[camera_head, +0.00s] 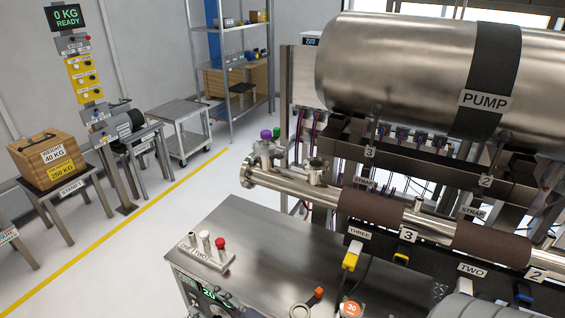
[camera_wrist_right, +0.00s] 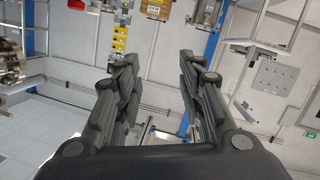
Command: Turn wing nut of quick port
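A steel pipe (camera_head: 283,183) runs below the pump, wrapped by brown straps (camera_head: 371,207). At its left end are a round flange (camera_head: 248,173) and a short upright flanged port (camera_head: 316,171). A fitting with a purple cap (camera_head: 266,134) stands just behind. I cannot make out a wing nut or tell which fitting is the quick port. In the right wrist view, my right gripper (camera_wrist_right: 157,67) is open and empty, its dark fingers wide apart, with only distant room behind. A grey rounded part at the head view's lower right edge seems to be my arm. My left gripper is not in view.
A steel cart (camera_head: 282,244) stands in front of the pipe, bearing a small rack with capped pegs (camera_head: 206,252). The large pump tank (camera_head: 395,65) hangs above. A wooden crate (camera_head: 48,160) sits on a stand at left. The floor between is clear.

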